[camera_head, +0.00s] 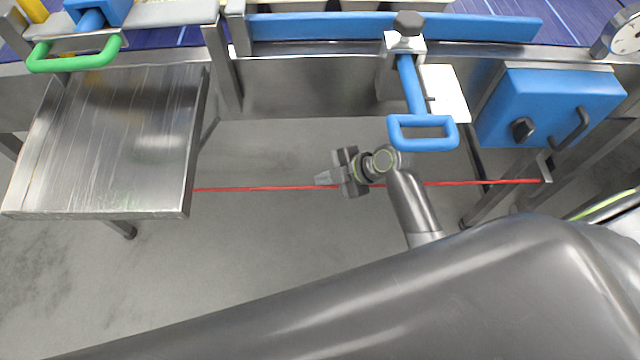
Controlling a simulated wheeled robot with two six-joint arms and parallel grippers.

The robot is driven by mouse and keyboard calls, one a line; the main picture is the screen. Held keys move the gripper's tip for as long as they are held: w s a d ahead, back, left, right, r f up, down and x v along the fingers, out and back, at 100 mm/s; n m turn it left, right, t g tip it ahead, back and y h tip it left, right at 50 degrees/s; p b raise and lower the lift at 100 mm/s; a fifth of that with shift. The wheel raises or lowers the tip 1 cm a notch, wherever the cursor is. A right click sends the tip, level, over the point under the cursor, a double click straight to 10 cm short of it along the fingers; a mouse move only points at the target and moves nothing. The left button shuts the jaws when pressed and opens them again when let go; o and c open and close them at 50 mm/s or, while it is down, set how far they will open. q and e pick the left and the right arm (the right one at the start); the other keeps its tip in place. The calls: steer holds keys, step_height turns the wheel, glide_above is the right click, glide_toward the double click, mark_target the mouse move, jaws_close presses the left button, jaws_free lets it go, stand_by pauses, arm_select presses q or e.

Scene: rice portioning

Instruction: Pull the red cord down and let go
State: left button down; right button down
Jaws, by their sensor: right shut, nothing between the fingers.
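The red cord (255,188) runs nearly level across the view, from the steel side table's edge on the left to a bracket on the frame at the right. It looks taut and straight. My right gripper (320,179) is shut and empty, its fingers pointing left. From this view it overlaps the middle of the cord and hides a short stretch of it. I cannot tell whether it touches the cord or is above it. My left gripper is not in view.
A steel side table (120,140) stands at the left. A green handle (75,56) and a blue handle (423,133) jut from the conveyor. A blue box (548,105) with a knob is at the right. Open grey floor lies below the cord.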

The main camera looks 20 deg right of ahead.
mark_target(325, 187)
steer(key=shift+f, duration=0.15)
steer(key=shift+f+b, duration=0.25)
steer(key=shift+b, duration=0.05)
steer(key=shift+s+f+b, duration=0.1)
steer(key=shift+f+b, duration=1.6)
steer(key=shift+f, duration=0.5)
stand_by(1.5)
steer(key=shift+r, duration=0.1)
steer(key=shift+r+p, duration=2.3)
steer(key=shift+r, duration=0.15)
steer(key=shift+r, duration=0.1)
step_height(325, 187, up, 5)
steer(key=p, duration=0.4)
steer(key=shift+p, duration=0.3)
